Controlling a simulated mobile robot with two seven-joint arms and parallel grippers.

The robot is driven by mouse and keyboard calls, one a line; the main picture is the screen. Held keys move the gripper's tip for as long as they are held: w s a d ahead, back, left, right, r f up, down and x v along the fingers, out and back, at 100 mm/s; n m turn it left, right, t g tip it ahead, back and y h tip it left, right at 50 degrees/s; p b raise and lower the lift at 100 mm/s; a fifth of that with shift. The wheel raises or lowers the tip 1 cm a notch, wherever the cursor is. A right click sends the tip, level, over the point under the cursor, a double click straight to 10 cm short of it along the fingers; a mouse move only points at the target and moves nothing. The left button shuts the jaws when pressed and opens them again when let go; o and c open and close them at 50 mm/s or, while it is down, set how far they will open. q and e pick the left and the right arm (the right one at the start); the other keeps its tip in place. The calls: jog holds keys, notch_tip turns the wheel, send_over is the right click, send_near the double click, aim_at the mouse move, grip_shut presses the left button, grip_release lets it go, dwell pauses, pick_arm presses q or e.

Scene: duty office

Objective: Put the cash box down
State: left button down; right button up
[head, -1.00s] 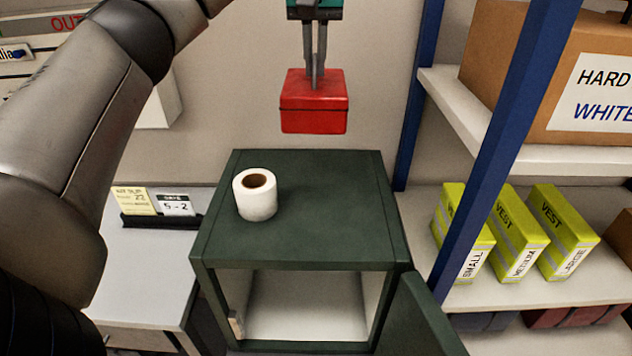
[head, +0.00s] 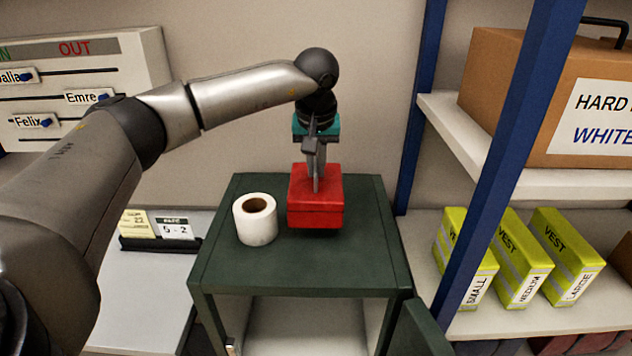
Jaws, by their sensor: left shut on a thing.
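The red cash box (head: 316,215) is at the top of the dark green safe-like cabinet (head: 345,262), right of the white paper roll. My left gripper (head: 316,188) comes down from above and is shut on the top of the cash box. The box looks level. It is at or very close to the cabinet top; I cannot tell whether it touches. My right gripper is not in view.
The white roll (head: 255,222) stands upright close to the box's left side. The cabinet door (head: 424,330) hangs open at front right. A blue-post shelf (head: 485,170) with yellow vest boxes (head: 520,258) stands right. The cabinet top's front is bare.

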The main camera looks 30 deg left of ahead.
pick_arm(q)
jog(key=shift+f, duration=1.85)
jog(key=shift+f, duration=0.1)
jog(key=c, duration=1.3)
grip_release()
jog(key=shift+f, duration=0.15)
jog(key=shift+c, duration=0.2)
jog(key=o, duration=0.4)
jog(key=shift+s, duration=0.1)
